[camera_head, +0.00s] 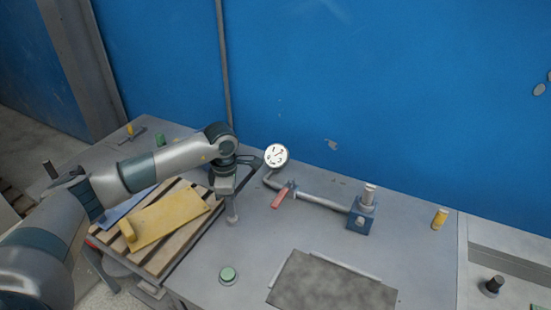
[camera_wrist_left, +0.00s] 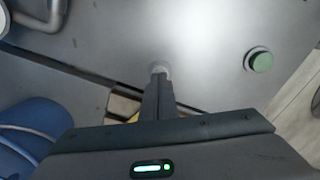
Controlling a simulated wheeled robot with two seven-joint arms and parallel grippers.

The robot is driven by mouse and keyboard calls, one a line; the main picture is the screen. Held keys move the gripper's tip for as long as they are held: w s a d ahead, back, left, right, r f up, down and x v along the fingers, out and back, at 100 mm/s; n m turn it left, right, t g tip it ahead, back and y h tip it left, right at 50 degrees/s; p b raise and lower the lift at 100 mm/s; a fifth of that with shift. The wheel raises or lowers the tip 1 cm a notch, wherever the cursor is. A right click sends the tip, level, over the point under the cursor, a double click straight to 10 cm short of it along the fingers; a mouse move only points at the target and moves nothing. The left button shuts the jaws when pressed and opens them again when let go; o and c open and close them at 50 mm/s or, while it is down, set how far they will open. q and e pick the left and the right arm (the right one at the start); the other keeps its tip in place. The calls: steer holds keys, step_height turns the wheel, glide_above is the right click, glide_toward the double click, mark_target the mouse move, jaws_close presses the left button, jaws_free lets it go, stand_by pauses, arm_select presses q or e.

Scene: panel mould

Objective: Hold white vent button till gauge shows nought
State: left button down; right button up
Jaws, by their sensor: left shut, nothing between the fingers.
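My left gripper (camera_head: 232,219) is shut and points straight down at the left part of the grey bench. In the left wrist view its closed fingertips (camera_wrist_left: 160,75) meet a small pale round thing (camera_wrist_left: 160,67), mostly hidden by them. It may be the white vent button; I cannot tell whether it is pressed. The round white gauge (camera_head: 277,155) stands on a bent pipe behind and right of the gripper. Its dark needle is too small to read. My right gripper is not in view.
A green button (camera_head: 228,275) stands nearer the bench front; it also shows in the wrist view (camera_wrist_left: 260,61). A red-handled valve (camera_head: 281,197) and pipe lead to a blue block (camera_head: 360,220). A dark panel (camera_head: 325,285) lies in front. A pallet (camera_head: 160,257) with a yellow float is left.

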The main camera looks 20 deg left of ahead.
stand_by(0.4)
arm_select(q)
steer(key=shift+f, duration=0.15)
steer(key=shift+f+b, duration=0.75)
steer(key=shift+b, duration=0.05)
stand_by(0.7)
steer(key=shift+r, duration=0.1)
steer(key=shift+r+p, duration=1.5)
steer(key=shift+r, duration=2)
